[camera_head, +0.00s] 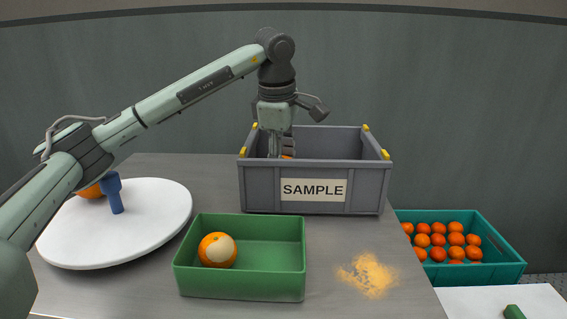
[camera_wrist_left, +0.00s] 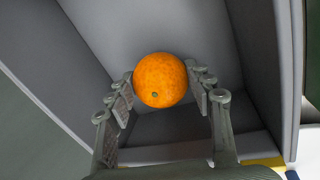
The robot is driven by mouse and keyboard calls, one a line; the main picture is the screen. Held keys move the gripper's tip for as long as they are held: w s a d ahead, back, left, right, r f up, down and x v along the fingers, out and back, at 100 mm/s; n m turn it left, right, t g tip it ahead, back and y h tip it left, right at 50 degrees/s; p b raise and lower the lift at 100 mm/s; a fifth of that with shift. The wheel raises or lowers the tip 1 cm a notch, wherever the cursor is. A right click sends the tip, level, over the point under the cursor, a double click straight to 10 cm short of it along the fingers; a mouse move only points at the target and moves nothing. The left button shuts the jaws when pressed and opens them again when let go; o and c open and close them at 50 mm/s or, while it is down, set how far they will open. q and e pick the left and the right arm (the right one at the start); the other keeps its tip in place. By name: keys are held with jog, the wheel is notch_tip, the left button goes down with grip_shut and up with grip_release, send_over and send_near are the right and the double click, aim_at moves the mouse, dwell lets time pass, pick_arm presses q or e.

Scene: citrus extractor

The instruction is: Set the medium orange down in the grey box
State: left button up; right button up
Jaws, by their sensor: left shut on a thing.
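The grey box (camera_head: 365,187), labelled SAMPLE, stands at the back middle of the table in the head view. My left gripper (camera_head: 283,152) reaches down into its left part. In the left wrist view, the left gripper (camera_wrist_left: 160,88) is shut on an orange (camera_wrist_left: 160,75), with a finger on each side, between the grey walls of the box (camera_wrist_left: 198,45). In the head view only a sliver of this orange (camera_head: 287,157) shows above the box's front wall. Whether it touches the box floor is hard to tell. My right gripper is not in view.
A green tray (camera_head: 272,285) in front holds an orange with a pale patch (camera_head: 218,250). A white round plate (camera_head: 150,230) at left has another orange (camera_head: 91,191) and a blue post (camera_head: 115,195). Orange crumbs (camera_head: 367,275) lie at right. A teal crate (camera_head: 497,272) holds several oranges.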

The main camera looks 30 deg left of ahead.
pick_arm(q)
jog(key=shift+f, duration=0.2)
jog(key=o, duration=1.3)
jog(key=shift+r, duration=0.1)
jog(key=v, duration=1.2)
